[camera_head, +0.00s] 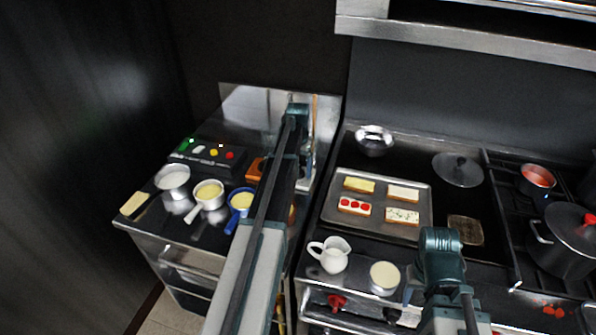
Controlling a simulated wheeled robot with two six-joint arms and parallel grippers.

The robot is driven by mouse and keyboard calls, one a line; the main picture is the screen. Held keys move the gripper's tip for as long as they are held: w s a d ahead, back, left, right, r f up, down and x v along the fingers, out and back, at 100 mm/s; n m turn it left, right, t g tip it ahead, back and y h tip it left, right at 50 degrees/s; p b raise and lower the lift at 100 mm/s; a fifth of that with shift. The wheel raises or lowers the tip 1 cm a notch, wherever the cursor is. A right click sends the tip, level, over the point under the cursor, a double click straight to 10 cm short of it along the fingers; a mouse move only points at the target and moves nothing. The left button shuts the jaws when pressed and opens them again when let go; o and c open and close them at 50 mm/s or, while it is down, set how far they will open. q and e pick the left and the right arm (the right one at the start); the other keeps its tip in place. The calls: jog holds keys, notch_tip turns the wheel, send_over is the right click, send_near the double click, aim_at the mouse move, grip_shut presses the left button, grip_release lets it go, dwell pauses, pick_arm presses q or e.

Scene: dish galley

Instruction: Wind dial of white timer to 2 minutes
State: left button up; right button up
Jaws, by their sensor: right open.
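Small blocks in green, white, yellow and red sit in a row on a dark box at the back of the left counter. The white one (198,149) may be the white timer; it is too small for me to read a dial. My right gripper (409,297) is low at the front of the right counter, open, with nothing seen between its fingers, far from that row. My left arm reaches over the left counter, right of the row; its gripper cannot be made out behind the arm.
A tray (424,218) of toasts, a white jug (333,256) and a cream-filled cup (384,277) are on the right. A large pot (566,246) is far right.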

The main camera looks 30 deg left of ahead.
pick_arm(q)
jog(key=c, duration=1.4)
jog(key=shift+o, duration=0.2)
jog(key=o, duration=1.4)
jog(key=shift+c, duration=0.2)
jog(key=shift+r, duration=0.15)
notch_tip(320, 180, up, 14)
jog(key=p, duration=1.3)
jog(key=shift+f+p, duration=0.2)
jog(key=shift+p, duration=0.2)
